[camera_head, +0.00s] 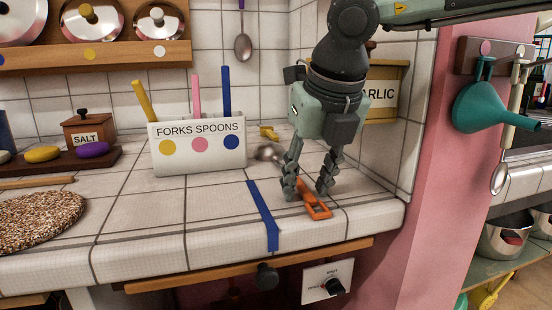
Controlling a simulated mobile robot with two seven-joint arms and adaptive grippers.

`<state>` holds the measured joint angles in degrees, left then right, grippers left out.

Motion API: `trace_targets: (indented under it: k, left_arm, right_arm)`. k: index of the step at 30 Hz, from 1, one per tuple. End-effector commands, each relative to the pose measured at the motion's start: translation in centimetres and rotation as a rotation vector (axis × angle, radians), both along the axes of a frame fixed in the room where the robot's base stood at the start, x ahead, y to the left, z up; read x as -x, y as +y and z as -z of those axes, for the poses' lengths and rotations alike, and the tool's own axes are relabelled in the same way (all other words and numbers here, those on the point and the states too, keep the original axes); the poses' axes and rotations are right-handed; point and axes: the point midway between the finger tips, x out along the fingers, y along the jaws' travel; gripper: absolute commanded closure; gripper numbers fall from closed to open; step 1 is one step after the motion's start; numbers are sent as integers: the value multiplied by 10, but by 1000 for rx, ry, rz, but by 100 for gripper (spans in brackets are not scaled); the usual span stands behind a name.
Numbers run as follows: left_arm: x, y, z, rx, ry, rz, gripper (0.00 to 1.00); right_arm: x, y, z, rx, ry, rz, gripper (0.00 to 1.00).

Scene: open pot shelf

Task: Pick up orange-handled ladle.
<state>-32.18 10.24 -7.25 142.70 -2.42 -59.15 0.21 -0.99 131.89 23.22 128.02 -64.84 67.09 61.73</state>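The orange-handled ladle lies on the white tiled counter (130,225) near its right front corner. Its orange handle (318,211) points toward the front edge. A metal bowl (268,153), apparently the ladle's, shows behind the gripper; the part between is hidden. My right gripper (308,191) points down over the handle. Its two fingers are apart, one on each side of the handle, with the tips low near the counter. I cannot tell whether they touch the handle. My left gripper is not in view.
A blue strip-like handle (262,214) lies just left of the ladle. A white forks and spoons holder (198,146) stands behind at left, and a yellow garlic box (385,92) stands behind the gripper. A pink wall edge (432,150) is close at right. Front-left counter is mostly clear.

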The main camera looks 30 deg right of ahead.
Motion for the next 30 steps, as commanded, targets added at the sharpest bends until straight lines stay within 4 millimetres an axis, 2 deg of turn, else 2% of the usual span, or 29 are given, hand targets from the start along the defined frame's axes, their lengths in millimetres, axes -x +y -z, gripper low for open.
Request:
trace_targets:
  k: [5,14,30]
  left_arm:
    - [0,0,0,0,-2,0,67]
    - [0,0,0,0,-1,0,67]
    - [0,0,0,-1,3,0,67]
  right_arm:
    - [0,0,0,-1,0,0,63]
    - [0,0,0,-1,0,0,99]
    - [0,0,-7,-1,-2,1,100]
